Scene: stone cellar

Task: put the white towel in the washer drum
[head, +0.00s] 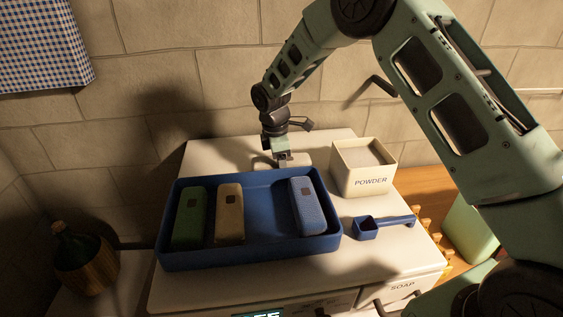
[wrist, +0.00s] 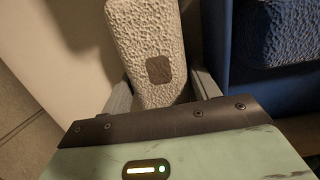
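The white towel (wrist: 155,45) is a pale, bumpy roll with a brown square tag. In the wrist view it lies between the two fingers of my gripper (wrist: 162,95), which sit against its sides near the tagged end. In the head view my gripper (head: 284,160) is low behind the back wall of the blue tray, and the towel is mostly hidden there. The washer (head: 365,248) shows its white top and part of its front, with a lit display at the bottom edge. The drum is not in view.
The blue tray (head: 250,256) holds a green (head: 190,222), a beige (head: 230,220) and a blue towel (head: 306,212), with a gap between beige and blue. A powder box (head: 363,170) and blue scoop (head: 367,228) stand right. A wicker-wrapped bottle (head: 85,262) stands left.

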